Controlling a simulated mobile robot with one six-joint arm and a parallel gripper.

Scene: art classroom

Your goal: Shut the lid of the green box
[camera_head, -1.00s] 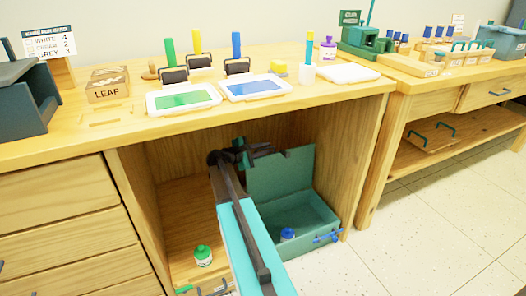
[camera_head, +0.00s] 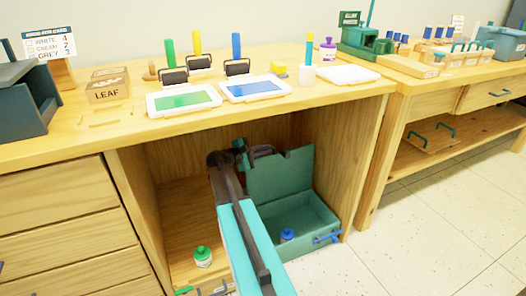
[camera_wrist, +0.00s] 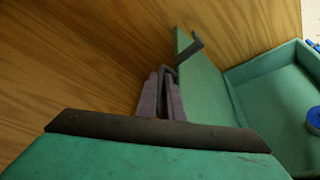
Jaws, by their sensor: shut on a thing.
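The green box (camera_head: 325,236) stands in the open cubby under the table. Its lid (camera_head: 283,172) is open and stands up at the back of the box. In the wrist view, the lid (camera_wrist: 207,88) runs along the left of the box (camera_wrist: 268,98), with a dark handle (camera_wrist: 190,46) on its edge. My gripper (camera_head: 270,151) is at the lid's upper left edge. A blue-capped jar (camera_head: 287,234) sits inside the box.
A green-capped jar (camera_head: 203,256) stands on the cubby floor left of my arm. The cubby's wooden walls (camera_head: 357,150) and the tabletop (camera_head: 330,97) enclose the box closely. Paint trays (camera_head: 183,99) and rollers are on the tabletop.

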